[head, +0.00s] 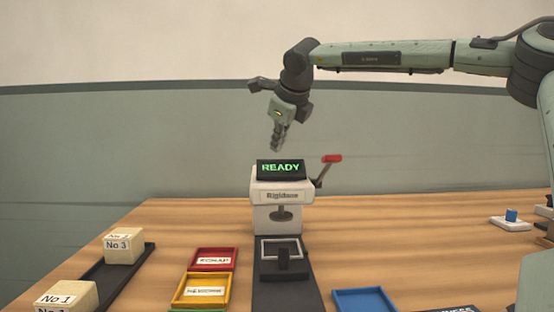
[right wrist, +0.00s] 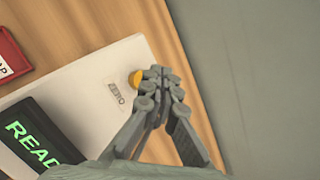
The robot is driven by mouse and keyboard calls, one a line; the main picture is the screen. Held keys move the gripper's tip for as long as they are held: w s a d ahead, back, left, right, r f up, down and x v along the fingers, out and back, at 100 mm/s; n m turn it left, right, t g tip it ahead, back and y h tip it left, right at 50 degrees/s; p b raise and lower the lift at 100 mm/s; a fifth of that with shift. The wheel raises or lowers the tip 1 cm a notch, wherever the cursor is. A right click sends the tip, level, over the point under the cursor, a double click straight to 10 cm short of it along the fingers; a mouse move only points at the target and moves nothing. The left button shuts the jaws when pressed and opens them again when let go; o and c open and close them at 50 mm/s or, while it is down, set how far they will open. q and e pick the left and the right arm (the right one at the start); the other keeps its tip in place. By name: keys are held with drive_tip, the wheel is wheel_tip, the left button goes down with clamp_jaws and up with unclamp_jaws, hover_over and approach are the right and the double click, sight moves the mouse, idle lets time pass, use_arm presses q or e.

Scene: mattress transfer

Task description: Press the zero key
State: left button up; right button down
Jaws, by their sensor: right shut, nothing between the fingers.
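The white tester (head: 282,192) stands at the back middle of the table, with a black display reading READY in green (head: 281,168). The zero key is a round orange button (right wrist: 134,78) on the white top, beside a ZERO label (right wrist: 116,93), in the right wrist view. The key is hidden in the head view. My right gripper (head: 277,147) is shut and empty, pointing down above the tester. In the right wrist view its fingertips (right wrist: 162,76) overlap the key's edge; I cannot tell whether they touch it. My left gripper is not in view.
A red-tipped lever (head: 331,158) sticks out at the tester's right. Red (head: 213,250) and yellow (head: 180,304) trays lie to the left, with a dark rack (head: 136,268) holding wooden blocks beyond. A blue tray (head: 364,291) lies at front right. The table right of the tester is mostly clear.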

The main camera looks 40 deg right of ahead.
drive_tip(key=shift+r+p, duration=1.5)
drive_tip(key=shift+r, duration=0.8)
drive_tip(key=shift+f, duration=0.1)
